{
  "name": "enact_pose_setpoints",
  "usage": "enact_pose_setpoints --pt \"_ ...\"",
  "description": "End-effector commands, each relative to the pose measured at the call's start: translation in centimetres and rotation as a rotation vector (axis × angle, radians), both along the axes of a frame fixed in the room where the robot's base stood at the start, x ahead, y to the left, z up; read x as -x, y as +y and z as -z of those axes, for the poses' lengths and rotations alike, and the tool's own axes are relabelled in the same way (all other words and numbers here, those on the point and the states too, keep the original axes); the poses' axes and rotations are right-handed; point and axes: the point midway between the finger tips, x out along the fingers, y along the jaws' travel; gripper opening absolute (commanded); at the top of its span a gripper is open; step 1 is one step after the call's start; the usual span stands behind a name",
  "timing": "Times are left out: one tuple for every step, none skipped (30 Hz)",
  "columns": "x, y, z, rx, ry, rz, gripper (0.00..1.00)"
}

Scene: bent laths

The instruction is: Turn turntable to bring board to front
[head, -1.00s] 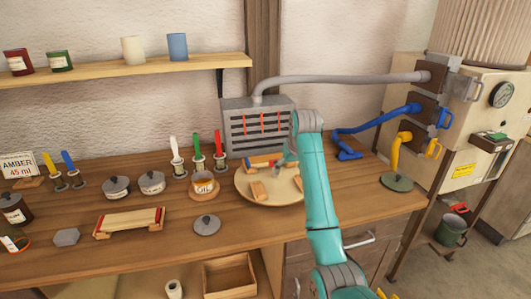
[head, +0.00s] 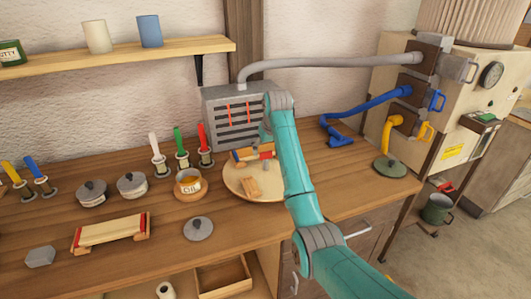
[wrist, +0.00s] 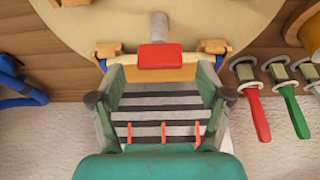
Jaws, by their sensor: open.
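The turntable (head: 237,188) is a round pale wooden disc at the back of the bench; its edge also fills the top of the wrist view (wrist: 200,18). A pale yellow board-like piece (wrist: 185,73) with blue ends lies at its wall side, with a red block and grey rod (wrist: 160,57) at its middle. In the head view it is partly hidden (head: 248,154). Wooden blocks (head: 250,187) sit nearer the front. My gripper (wrist: 160,78) is open, its fingers spread to either side by the board-like piece; contact cannot be told. My arm hides it in the head view.
A grey slotted box (head: 225,125) with a hose stands behind the turntable. A labelled pot (head: 188,186) and coloured-handled tools (head: 182,150) stand left. A grey lid (head: 198,229) lies in front. A blue nozzle (head: 338,139) and green lid (head: 390,168) are right.

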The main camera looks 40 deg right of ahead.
Motion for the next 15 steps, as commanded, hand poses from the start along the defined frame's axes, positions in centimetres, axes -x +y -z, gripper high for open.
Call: enact_pose_setpoints --pt "-0.2 -0.1 0.7 -0.001 0.002 0.000 0.77" --pt "-0.4 -0.1 1.0 -0.001 0.002 0.000 0.77" --pt "-0.5 -0.1 1.3 -0.001 0.002 0.000 0.77" --pt "-0.6 -0.2 1.6 0.000 0.001 0.000 0.77" --pt "-0.7 -0.2 1.8 0.000 0.001 0.000 0.77" --pt "-0.8 -0.2 2.0 0.000 0.001 0.000 0.77" --pt "-0.9 -0.2 2.2 0.000 0.001 0.000 0.77" --pt "-0.9 -0.2 2.2 0.000 0.001 0.000 0.77" --pt "-0.9 -0.3 2.3 0.000 0.000 0.000 0.77" --pt "-0.9 -0.3 2.4 0.000 0.000 0.000 0.77" --pt "-1.0 -0.3 2.4 0.000 0.000 0.000 0.77" --pt "-1.0 -0.3 2.4 0.000 0.000 0.000 0.77" --pt "-1.0 -0.3 2.4 0.000 0.000 0.000 0.77" --pt "-1.0 -0.3 2.4 0.000 0.000 0.000 0.77" --pt "-1.0 -0.3 2.4 0.000 0.000 0.000 0.77"
